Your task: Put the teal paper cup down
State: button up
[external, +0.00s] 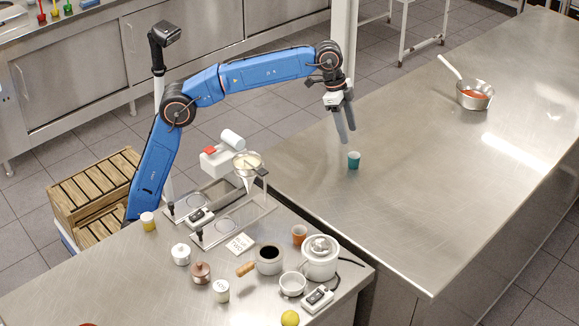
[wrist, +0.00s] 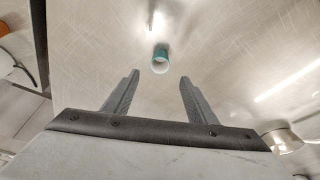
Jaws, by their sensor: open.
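The teal paper cup (external: 354,160) stands upright on the bare steel table (external: 440,190), near that table's left edge. It also shows in the wrist view (wrist: 160,60), beyond the fingertips and between their lines. My gripper (external: 345,138) is open and empty, with its fingers pointing down just above and to the left of the cup. In the wrist view my gripper (wrist: 158,82) has its two grey fingers wide apart, with nothing between them. The gripper and cup look apart.
A saucepan with red contents (external: 475,95) stands far back on the steel table. The nearer counter (external: 130,285) holds a white rice cooker (external: 320,262), an orange cup (external: 299,234), a dark-filled pot (external: 269,262) and several small jars. The steel around the teal cup is clear.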

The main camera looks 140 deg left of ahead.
jog(key=shift+v, duration=0.85)
jog(key=s+d+r+y, duration=0.1)
jog(key=s+d+r, duration=0.35)
jog(key=d, duration=0.55)
jog(key=s+d+r, duration=0.3)
jog(key=s+d, duration=0.2)
jog(key=d, duration=0.4)
jog(key=s+d+n+y, duration=0.2)
jog(key=s+d, duration=1.2)
jog(key=d, duration=0.1)
jog(key=s+d+f+m+h, duration=0.1)
jog(key=d+f, duration=0.5)
jog(key=f, duration=0.6)
jog(key=s+d+f+m+t+h, duration=0.1)
jog(key=s+d+f+m, duration=0.2)
jog(key=d+f, duration=0.4)
jog(key=s+d+f+m+h, duration=0.2)
jog(key=d+f, duration=0.5)
jog(key=f, duration=1.1)
jog(key=shift+f+t, duration=0.2)
jog(key=shift+t, duration=0.1)
